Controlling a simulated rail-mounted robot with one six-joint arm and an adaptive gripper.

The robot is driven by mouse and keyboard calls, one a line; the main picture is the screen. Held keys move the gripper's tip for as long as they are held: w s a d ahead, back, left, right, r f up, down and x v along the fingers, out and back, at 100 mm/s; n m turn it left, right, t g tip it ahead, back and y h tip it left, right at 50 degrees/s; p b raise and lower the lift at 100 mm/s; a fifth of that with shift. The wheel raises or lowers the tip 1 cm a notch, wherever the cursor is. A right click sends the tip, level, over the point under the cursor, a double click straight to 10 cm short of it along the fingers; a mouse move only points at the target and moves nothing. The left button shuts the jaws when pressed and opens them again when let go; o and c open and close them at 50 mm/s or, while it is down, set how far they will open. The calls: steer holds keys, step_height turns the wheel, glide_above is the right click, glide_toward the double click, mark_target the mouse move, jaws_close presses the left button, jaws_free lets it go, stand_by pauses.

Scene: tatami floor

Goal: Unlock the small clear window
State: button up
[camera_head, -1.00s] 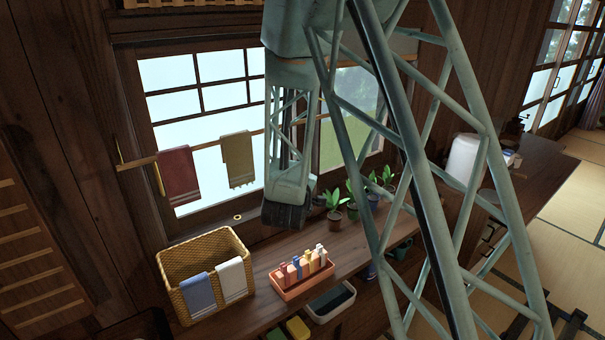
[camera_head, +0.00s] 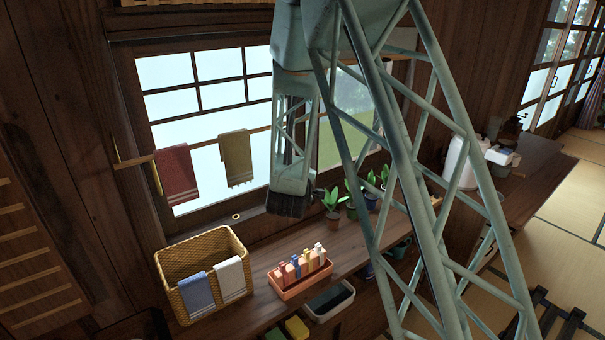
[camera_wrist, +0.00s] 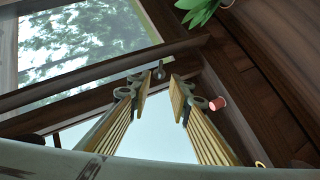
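The clear window pane (camera_head: 348,120), with greenery behind it, is right of the frosted panes (camera_head: 205,85) and partly hidden by my arm. It shows large at the upper left of the wrist view (camera_wrist: 75,40). A small dark metal knob (camera_wrist: 158,70), seemingly the lock, sits on the window's wooden frame. My gripper (camera_wrist: 159,88) is open and empty, its two fingers apart. In the picture the knob is between and just beyond the fingertips; contact cannot be told. In the head view my gripper (camera_head: 287,205) hangs in front of the window, and the knob is hidden.
Potted plants (camera_head: 332,203) stand close right of my gripper. Towels (camera_head: 175,174) hang on a rail at left. A wicker basket (camera_head: 185,262) and an orange tray of bottles (camera_head: 298,282) are on the counter below. A small red cylinder (camera_wrist: 217,103) is right of the fingers.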

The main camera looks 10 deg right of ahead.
steer(key=x, duration=0.7)
steer(key=shift+c, duration=0.7)
jaws_close()
